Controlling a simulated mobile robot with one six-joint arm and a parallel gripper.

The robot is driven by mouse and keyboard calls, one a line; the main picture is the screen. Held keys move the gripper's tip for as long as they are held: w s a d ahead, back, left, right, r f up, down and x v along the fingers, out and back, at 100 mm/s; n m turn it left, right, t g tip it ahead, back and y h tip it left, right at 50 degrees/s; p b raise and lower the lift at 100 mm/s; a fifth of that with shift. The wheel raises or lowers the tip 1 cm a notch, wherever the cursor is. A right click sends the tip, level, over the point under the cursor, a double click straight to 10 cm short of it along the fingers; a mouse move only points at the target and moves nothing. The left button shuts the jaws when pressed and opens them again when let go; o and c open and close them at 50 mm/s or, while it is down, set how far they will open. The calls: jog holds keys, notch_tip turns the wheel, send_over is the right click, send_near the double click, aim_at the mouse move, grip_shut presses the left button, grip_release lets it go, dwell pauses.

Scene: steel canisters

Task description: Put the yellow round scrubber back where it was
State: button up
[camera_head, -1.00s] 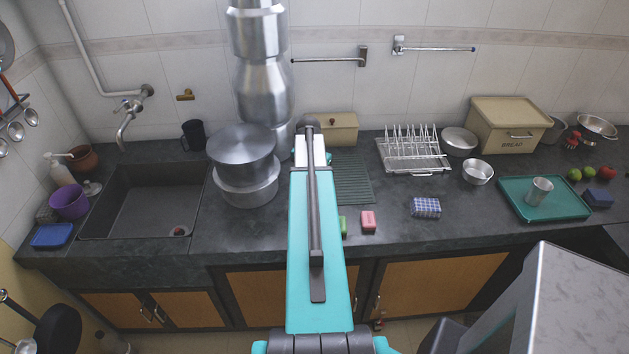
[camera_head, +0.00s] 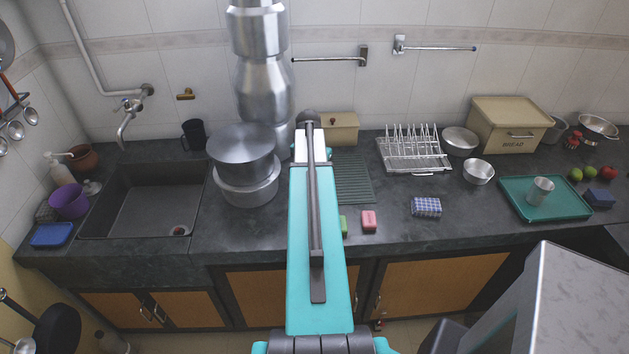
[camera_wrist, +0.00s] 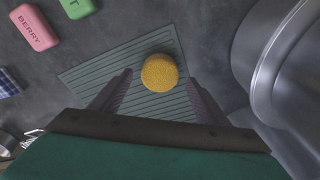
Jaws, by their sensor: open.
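The yellow round scrubber (camera_wrist: 159,73) lies on the green ribbed mat (camera_wrist: 110,72) in the wrist view. My gripper (camera_wrist: 161,82) is open, with one finger on each side below the scrubber in the picture. The scrubber appears between and just beyond the fingertips, and I cannot tell whether either finger touches it. In the head view my arm hides the scrubber and the gripper. Part of the ribbed mat (camera_head: 354,178) shows to the right of my arm there.
Stacked steel pots (camera_head: 247,165) stand close left of my arm; a large steel vessel (camera_wrist: 285,65) is near the right finger. A pink soap bar (camera_head: 369,220), a green bar (camera_head: 344,227) and a checked cloth (camera_head: 426,207) lie to the right. The dish rack (camera_head: 412,153) stands behind.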

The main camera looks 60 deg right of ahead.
notch_tip(320, 180, up, 10)
jog(key=a+b, duration=0.1)
jog(key=b, duration=0.1)
jog(key=shift+a, duration=0.15)
dwell(0.4)
jog(key=shift+s, duration=0.1)
dwell(0.6)
